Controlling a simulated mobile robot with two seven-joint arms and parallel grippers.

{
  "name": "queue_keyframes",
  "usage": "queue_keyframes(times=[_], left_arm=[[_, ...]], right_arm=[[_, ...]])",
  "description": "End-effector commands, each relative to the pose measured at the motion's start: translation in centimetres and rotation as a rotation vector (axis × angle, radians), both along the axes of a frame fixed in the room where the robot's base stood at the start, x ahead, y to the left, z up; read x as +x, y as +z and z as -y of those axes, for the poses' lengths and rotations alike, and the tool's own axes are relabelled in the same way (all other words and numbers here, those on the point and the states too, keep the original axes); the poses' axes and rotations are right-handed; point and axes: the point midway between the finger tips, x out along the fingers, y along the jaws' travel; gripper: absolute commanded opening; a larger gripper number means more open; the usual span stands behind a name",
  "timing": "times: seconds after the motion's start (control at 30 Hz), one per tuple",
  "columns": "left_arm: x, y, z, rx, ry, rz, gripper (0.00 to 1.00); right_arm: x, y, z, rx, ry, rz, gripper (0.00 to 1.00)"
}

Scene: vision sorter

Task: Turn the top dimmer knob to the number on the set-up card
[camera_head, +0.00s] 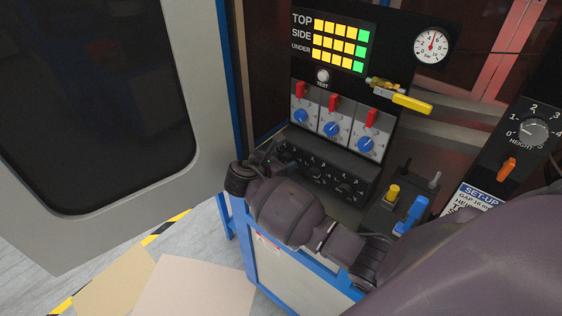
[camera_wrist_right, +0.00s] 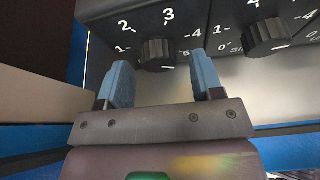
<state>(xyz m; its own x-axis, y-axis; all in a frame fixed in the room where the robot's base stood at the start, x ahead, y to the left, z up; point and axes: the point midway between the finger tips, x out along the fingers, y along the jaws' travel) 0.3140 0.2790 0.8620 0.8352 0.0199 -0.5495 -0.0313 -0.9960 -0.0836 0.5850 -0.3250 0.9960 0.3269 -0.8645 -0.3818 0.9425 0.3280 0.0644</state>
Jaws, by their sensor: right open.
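The dimmer panel (camera_head: 334,170) is a dark box with numbered dials in a row, below the red switches. My right gripper (camera_head: 281,160) is at its left end and hides part of it. In the right wrist view, my open gripper (camera_wrist_right: 161,58) has one blue finger on either side of the left black knob (camera_wrist_right: 156,50), with no clear contact. This knob's white mark points down right; the numeral there is hidden. A second knob (camera_wrist_right: 265,36), with a partly cut "SIDE" label, is to the right. The set-up card (camera_head: 474,196) is partly covered by my arm; its dimmer number is not readable.
Red switches above blue knobs (camera_head: 331,129) stand above the dimmer panel. A yellow-handled valve (camera_head: 411,104), a blue lever (camera_head: 413,213) and a height dial (camera_head: 533,131) are to the right. A lit indicator panel (camera_head: 336,46) is at the top.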

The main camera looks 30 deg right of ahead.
Motion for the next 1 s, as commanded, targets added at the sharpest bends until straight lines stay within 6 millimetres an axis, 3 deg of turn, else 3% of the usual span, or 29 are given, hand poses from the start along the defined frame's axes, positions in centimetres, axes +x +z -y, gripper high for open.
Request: queue_keyframes(times=[0.3,0.6,0.63,1.0], left_arm=[[-0.06,-0.07,-0.01,0.0,0.0,-0.002,0.43],[-0.06,-0.08,0.0,0.0,0.0,-0.002,0.43],[-0.06,-0.08,-0.01,0.0,0.0,-0.002,0.43],[-0.07,-0.09,0.0,-0.001,0.001,-0.002,0.43]], right_arm=[[0.06,-0.06,0.13,0.0,0.0,0.001,0.59],[0.06,-0.05,0.11,0.0,0.0,0.001,0.13],[0.05,-0.05,0.1,0.0,0.0,0.001,0.11],[-0.04,-0.09,0.1,0.06,0.0,0.172,0.11]])
